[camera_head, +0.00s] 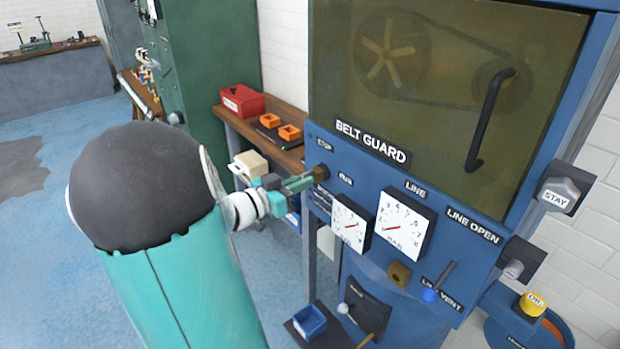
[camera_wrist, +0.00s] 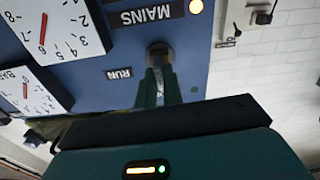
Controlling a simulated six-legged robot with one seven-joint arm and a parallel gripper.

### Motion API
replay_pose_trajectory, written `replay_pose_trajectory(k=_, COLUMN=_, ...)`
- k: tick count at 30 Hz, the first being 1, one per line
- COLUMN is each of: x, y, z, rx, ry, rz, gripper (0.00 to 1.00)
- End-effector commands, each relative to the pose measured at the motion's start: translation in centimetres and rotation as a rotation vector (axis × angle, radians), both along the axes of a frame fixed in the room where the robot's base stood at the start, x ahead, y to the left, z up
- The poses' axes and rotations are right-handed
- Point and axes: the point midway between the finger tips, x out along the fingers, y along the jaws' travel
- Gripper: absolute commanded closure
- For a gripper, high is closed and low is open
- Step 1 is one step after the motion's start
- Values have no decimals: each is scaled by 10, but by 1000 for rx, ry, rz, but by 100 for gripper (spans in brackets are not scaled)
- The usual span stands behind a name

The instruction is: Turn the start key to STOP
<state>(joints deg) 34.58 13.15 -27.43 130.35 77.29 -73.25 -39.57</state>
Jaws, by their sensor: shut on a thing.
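The start key (camera_head: 320,173) is a small brass-coloured piece on the blue machine panel, between the STOP label (camera_head: 325,144) above and the RUN label (camera_head: 345,179) to its lower right. My gripper (camera_head: 311,178) reaches it from the left, with its green fingers shut on the key. In the wrist view my gripper (camera_wrist: 158,68) points at the round key switch (camera_wrist: 159,50), and its fingers hide most of the key. The RUN label (camera_wrist: 119,73) is left of the switch there. The key's exact angle cannot be told.
A belt guard (camera_head: 440,90) with a black handle (camera_head: 490,118) is above the panel. Two dials, the LINE gauge (camera_head: 404,225) and a smaller gauge (camera_head: 350,226), stick out close to the right of my gripper. A bench with a red box (camera_head: 242,101) stands behind.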

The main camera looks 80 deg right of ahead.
Motion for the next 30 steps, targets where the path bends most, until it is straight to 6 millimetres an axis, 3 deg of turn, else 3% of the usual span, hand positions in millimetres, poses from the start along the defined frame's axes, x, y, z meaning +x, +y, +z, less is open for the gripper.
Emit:
replay_pose_trajectory(k=1, x=0, y=0, z=0, rx=7, ry=8, rz=0, gripper=87)
replay_pose_trajectory(k=4, x=0, y=0, z=0, rx=4, ry=5, rz=0, gripper=68)
replay_pose_trajectory(k=5, x=0, y=0, z=0, rx=3, ry=4, rz=0, gripper=66)
replay_pose_trajectory(k=17, x=6, y=6, z=0, rx=2, ry=2, rz=1, gripper=66)
replay_pose_trajectory(k=30, x=65, y=73, z=0, rx=2, ry=1, rz=4, gripper=66)
